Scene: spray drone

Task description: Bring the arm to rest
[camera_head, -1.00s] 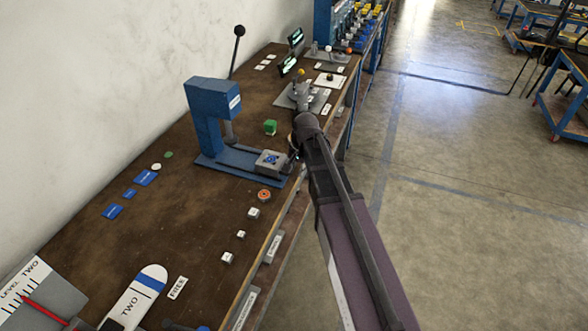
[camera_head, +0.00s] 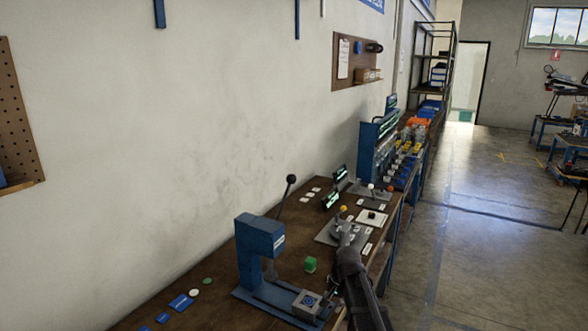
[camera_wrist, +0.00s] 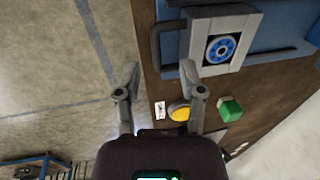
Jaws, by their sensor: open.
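My gripper (camera_wrist: 160,80) is open and empty in the wrist view, its two fingers spread above the edge of the brown workbench (camera_wrist: 175,95). In the head view my arm reaches in from the bottom, and its end is over the bench's right edge, beside the blue press (camera_head: 258,240). The fingertips are too small to make out there. The press's grey block with a blue ring (camera_wrist: 220,48) lies just beyond the fingers in the wrist view. A green block (camera_wrist: 230,109) and a yellow round thing (camera_wrist: 179,111) are by the right finger.
The green block (camera_head: 310,264) stands on the bench right of the press. Small screens, a grey plate and a blue rack with coloured items (camera_head: 380,150) are farther along. The wall (camera_head: 180,130) closes the left side.

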